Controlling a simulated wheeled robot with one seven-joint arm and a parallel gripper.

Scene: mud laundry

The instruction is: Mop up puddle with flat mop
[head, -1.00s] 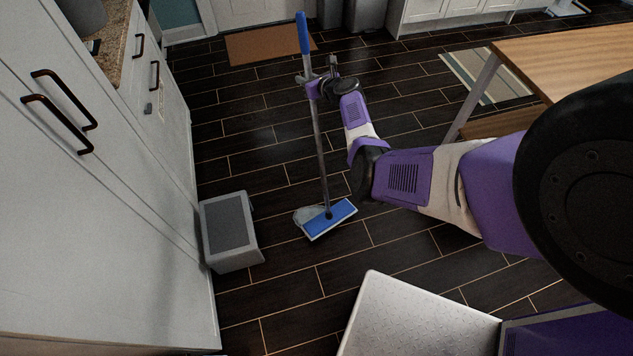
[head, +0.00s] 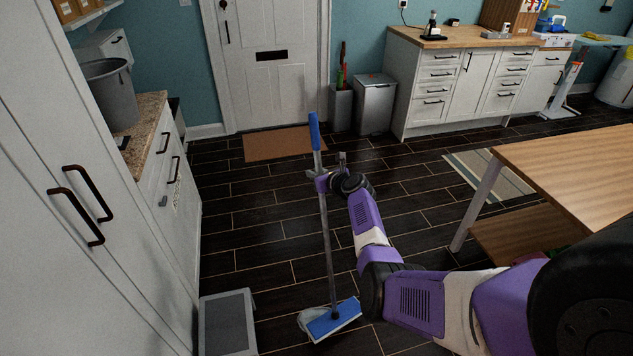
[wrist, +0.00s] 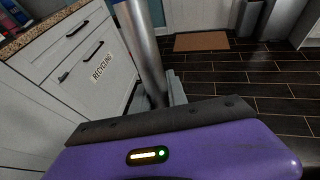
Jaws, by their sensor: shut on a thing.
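The flat mop has a blue grip, a grey metal pole (head: 327,235) and a flat blue head (head: 334,319). It stands nearly upright with its head on the dark floor. My gripper (head: 323,178) is shut around the pole below the blue grip. In the wrist view, the pole (wrist: 144,45) rises between my grey fingers (wrist: 165,90). A pale grey patch (head: 309,320), apparently the puddle, shows at the left edge of the mop head. The head covers part of it, so its full extent is hidden.
A grey step-like bin (head: 228,325) stands left of the mop head, beside white cabinets (head: 85,270). A wooden table (head: 570,170) is at the right. A brown doormat (head: 285,143) lies before the door. The floor between is clear.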

